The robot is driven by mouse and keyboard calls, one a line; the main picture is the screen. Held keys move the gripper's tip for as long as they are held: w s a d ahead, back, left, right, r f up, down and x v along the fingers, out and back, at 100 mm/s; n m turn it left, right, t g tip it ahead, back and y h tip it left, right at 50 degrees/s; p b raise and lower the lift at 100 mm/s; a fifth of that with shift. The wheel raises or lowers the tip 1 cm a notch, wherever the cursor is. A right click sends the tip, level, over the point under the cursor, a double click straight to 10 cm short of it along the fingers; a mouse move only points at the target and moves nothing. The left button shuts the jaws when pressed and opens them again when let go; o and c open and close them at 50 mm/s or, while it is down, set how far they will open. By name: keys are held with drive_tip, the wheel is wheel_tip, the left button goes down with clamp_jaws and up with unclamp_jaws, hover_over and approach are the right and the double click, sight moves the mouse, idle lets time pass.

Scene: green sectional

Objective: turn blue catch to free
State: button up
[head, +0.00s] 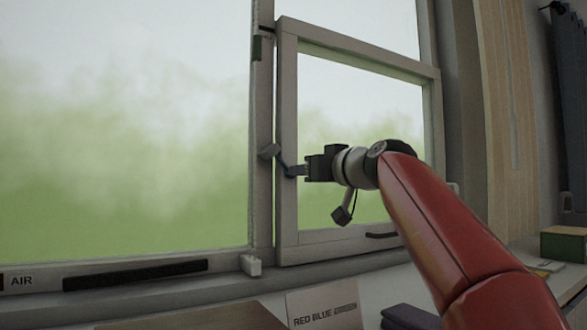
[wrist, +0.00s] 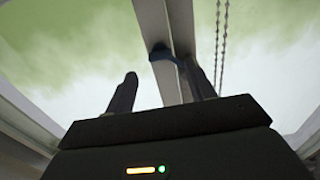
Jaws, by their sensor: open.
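The blue catch (head: 286,164) is on the window frame, at the left upright of the hinged sash (head: 287,110). It slants down to the right from a grey block (head: 269,152). My gripper (head: 299,170) is at the catch's lower right end, with its jaws open. In the wrist view the blue catch (wrist: 166,56) shows as a dark blue bar across the pale upright, beyond the fingertips of my gripper (wrist: 163,82). The right finger is close to the bar's right end; I cannot tell whether they touch. The left finger stands clear of it.
A dark handle (head: 382,235) is on the sash's bottom rail. A dark book-like item (head: 408,318) and a green-yellow box (head: 563,245) lie to the right. Beaded chains (wrist: 222,45) hang right in the wrist view.

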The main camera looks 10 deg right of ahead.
sight(287, 167)
drive_tip(key=p+x, duration=0.3)
drive_tip(key=x, duration=0.2)
drive_tip(key=shift+w+a, duration=0.2)
drive_tip(key=shift+w, duration=0.15)
drive_tip(key=shift+c, duration=0.4)
drive_tip(key=c, duration=0.9)
